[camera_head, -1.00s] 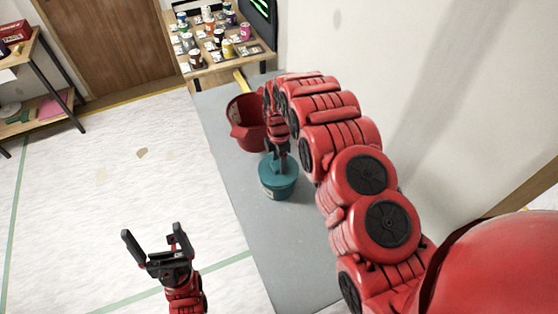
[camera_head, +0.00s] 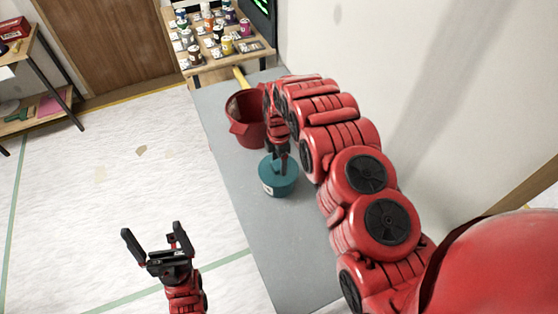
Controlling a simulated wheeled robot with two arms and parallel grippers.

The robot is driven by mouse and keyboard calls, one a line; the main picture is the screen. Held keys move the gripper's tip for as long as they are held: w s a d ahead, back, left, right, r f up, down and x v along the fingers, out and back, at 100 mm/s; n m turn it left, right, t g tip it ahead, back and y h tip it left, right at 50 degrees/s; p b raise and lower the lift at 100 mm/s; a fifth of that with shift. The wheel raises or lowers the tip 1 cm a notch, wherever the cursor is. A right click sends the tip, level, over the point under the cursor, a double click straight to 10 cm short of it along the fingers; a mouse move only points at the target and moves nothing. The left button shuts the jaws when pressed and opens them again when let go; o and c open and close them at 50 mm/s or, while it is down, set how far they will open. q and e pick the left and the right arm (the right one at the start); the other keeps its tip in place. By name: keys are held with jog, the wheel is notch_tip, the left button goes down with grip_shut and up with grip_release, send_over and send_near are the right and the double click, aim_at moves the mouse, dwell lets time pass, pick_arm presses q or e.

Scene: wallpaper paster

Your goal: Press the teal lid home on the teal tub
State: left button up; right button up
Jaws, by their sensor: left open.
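The teal tub (camera_head: 278,188) stands upright on the grey table, with a pale label on its left side. The teal lid (camera_head: 267,167) lies on top of it; I cannot tell whether the rim is fully seated all round. My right gripper (camera_head: 281,167) points straight down and its tips meet the lid's top near the middle. The wrist above hides part of the far side, and whether the fingers are closed is unclear. My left gripper (camera_head: 155,243) is open and empty, over the floor to the left of the table.
A red bucket (camera_head: 246,128) with a yellow-handled thing stands behind the tub. The grey table (camera_head: 286,246) is bare in front of the tub, with a wall to its right. A wooden display table (camera_head: 232,67) with several small cans is at the back; shelves (camera_head: 40,82) stand far left.

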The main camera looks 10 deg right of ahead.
jog(key=shift+o, duration=0.9)
jog(key=shift+r+b, duration=0.4)
jog(key=shift+r, duration=0.3)
notch_tip(320, 180, up, 6)
jog(key=shift+w+r+p, duration=0.1)
jog(key=shift+p, duration=1.15)
notch_tip(320, 180, up, 10)
jog(key=p, duration=1)
send_over(279, 163)
jog(key=shift+s, duration=0.2)
